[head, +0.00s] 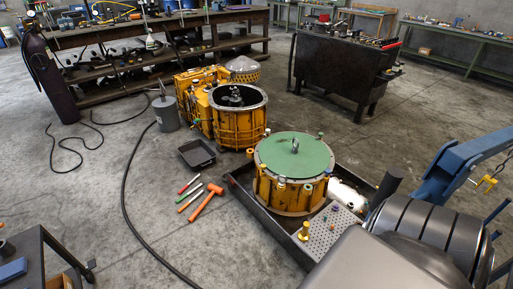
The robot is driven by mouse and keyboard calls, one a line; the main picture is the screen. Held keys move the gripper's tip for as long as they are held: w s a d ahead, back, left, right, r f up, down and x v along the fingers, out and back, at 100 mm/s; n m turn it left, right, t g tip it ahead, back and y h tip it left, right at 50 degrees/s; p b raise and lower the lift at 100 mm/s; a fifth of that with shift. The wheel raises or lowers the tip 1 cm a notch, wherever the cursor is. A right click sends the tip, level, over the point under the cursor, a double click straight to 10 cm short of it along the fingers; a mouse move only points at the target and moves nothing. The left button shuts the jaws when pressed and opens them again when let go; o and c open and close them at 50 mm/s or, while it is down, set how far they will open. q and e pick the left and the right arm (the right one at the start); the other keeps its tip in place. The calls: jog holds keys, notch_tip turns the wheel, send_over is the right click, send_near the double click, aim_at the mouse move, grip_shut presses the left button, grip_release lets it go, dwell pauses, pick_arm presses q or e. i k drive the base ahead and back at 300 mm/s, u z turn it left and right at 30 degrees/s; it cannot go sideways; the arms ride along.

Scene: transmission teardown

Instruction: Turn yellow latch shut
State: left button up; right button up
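A yellow drum-shaped housing (283,189) with a flat green lid (294,155) stands in a dark low-walled tray (262,223) right of centre. A metal lifting eye (295,145) stands up from the middle of the lid. Several small posts or clamps sit around the lid's rim, among them a yellow one (306,193) at the front. I cannot tell which of them is the yellow latch, or whether it is turned shut. Neither of my grippers shows in the head view.
A perforated plate (327,236) with a yellow fitting (304,230) lies at the tray's near side. An open yellow housing (238,121) stands behind. An orange mallet (206,203) and a black pan (196,153) lie on the floor. A blue hoist (468,157) stands right.

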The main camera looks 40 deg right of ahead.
aim_at(263, 166)
jog(key=z, duration=0.55)
jog(key=i, duration=1.4)
jog(key=z, duration=2.65)
